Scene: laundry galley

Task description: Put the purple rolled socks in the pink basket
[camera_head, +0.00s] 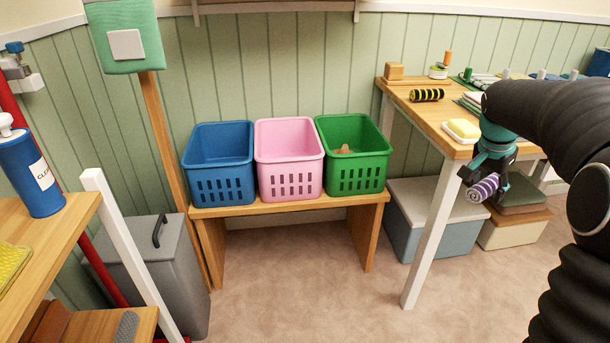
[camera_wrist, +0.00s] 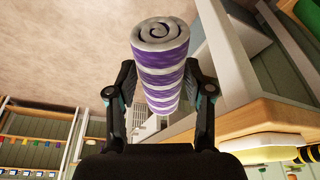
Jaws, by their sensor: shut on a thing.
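The purple rolled socks (camera_head: 483,189), striped purple and white, are held in my gripper (camera_head: 484,172), in front of the right-hand table's edge and above the floor. In the wrist view the rolled socks (camera_wrist: 160,65) stand between the two fingers of my gripper (camera_wrist: 162,88), with the spiral end facing outward. The pink basket (camera_head: 289,160) sits on a low wooden bench, well to the left of my gripper, between a blue and a green basket. No contents show in the pink basket.
The blue basket (camera_head: 219,163) looks empty; the green basket (camera_head: 353,155) holds a tan item. The wooden table (camera_head: 435,112) carries a yellow-black roll (camera_head: 426,95) and a yellow-topped block (camera_head: 461,130). Its white leg (camera_head: 432,235) stands between my gripper and the bench (camera_head: 290,207).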

